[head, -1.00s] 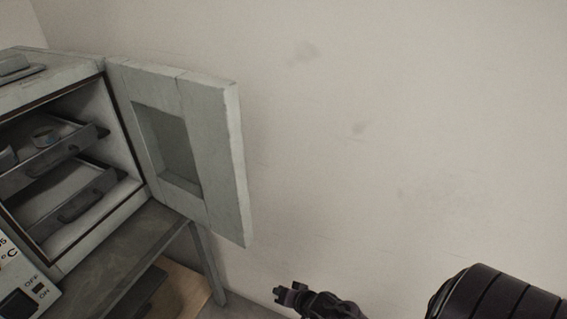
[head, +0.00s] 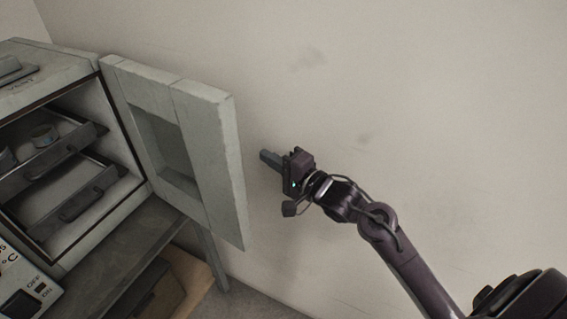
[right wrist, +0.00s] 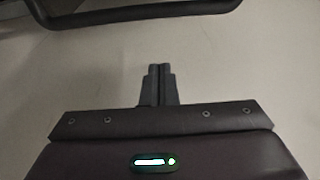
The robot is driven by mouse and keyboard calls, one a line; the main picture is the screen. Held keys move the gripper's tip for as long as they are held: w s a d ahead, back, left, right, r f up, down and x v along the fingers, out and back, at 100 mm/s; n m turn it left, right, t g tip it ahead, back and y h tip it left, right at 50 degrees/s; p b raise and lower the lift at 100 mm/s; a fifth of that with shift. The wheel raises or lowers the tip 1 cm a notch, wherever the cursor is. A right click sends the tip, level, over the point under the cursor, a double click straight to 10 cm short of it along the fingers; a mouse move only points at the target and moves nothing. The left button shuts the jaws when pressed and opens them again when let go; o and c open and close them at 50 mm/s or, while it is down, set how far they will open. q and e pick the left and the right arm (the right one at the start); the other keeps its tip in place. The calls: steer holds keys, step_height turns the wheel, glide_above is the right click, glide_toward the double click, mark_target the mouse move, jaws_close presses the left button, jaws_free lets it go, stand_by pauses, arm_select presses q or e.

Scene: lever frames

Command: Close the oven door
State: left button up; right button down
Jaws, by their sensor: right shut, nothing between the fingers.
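The oven (head: 75,88) stands at the left of the head view. Its pale grey door (head: 212,150) is swung wide open to the right, with a recessed window panel. My right gripper (head: 265,157) is just right of the door's free edge, in front of the wall. Its fingers point left toward the door, with a visible gap in the picture. The fingers are shut and empty, and they also show together in the right wrist view (right wrist: 159,85). My left gripper is not in view.
Drawer-like trays (head: 75,190) are inside the oven, with a small round container (head: 44,135) on the upper one. The oven stands on a grey table (head: 130,240); a box (head: 158,288) is below it. The wall (head: 400,90) is bare.

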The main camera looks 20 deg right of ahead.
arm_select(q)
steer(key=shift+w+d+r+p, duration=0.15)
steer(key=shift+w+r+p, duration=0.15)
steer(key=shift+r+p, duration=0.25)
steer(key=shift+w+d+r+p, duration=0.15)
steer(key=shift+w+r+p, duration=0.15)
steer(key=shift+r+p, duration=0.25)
arm_select(e)
steer(key=a, duration=0.4)
steer(key=shift+w+a, duration=0.25)
steer(key=shift+w, duration=0.15)
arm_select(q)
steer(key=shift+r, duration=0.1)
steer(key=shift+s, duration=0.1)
